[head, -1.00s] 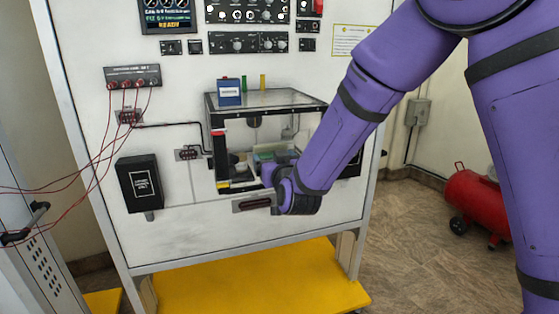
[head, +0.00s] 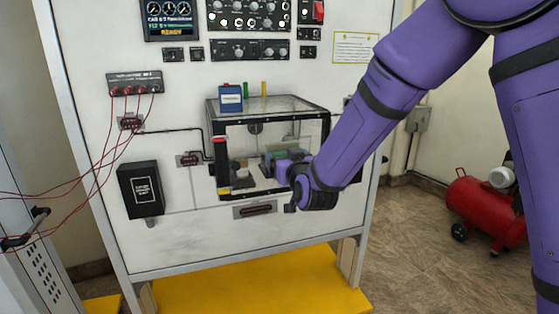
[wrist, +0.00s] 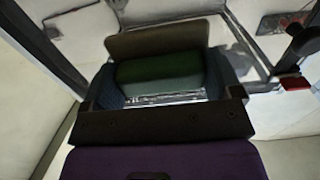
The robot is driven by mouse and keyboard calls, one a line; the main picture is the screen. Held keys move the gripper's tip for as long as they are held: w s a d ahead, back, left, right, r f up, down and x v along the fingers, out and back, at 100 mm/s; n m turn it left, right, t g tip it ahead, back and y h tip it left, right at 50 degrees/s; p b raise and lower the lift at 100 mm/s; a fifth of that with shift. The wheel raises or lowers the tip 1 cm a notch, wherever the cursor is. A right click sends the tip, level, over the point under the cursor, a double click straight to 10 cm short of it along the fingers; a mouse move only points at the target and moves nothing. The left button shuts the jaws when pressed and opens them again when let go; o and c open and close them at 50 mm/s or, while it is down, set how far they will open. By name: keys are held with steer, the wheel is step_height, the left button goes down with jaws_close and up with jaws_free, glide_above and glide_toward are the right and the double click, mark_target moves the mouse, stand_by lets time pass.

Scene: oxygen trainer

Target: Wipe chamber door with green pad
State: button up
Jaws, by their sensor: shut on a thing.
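The chamber (head: 327,125) is a clear box with a black frame on the white panel. Its front face (head: 240,148) is see-through; I cannot tell the door's edges or whether it is open. My gripper (head: 275,160) is at the right half of this face, partly hidden by my wrist; I cannot tell whether it touches. In the wrist view, my gripper (wrist: 160,88) is shut on the green pad (wrist: 160,67), which sits between the two fingers with a brownish plate beyond it. The pad also shows as a small green patch in the head view (head: 286,153).
A blue box (head: 230,98) and green and yellow tubes stand on the chamber's top. A black box (head: 141,188) hangs at left, near red cables (head: 97,160). A slotted plate (head: 256,210) sits below the chamber. A red compressor (head: 481,205) stands on the floor at right.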

mark_target(308, 150)
steer(key=shift+w+d, duration=0.35)
steer(key=shift+d, duration=0.9)
steer(key=shift+w+d, duration=0.4)
steer(key=shift+d, duration=0.85)
steer(key=shift+w+d, duration=0.35)
steer(key=shift+d, duration=0.9)
steer(key=shift+s+a, duration=0.1)
steer(key=shift+s+a, duration=0.45)
steer(key=shift+a, duration=1.3)
steer(key=shift+s+a, duration=0.5)
steer(key=shift+a, duration=1.25)
steer(key=shift+s+a, duration=0.45)
steer(key=shift+a, duration=1.3)
steer(key=shift+v, duration=2.95)
steer(key=shift+v, duration=1.55)
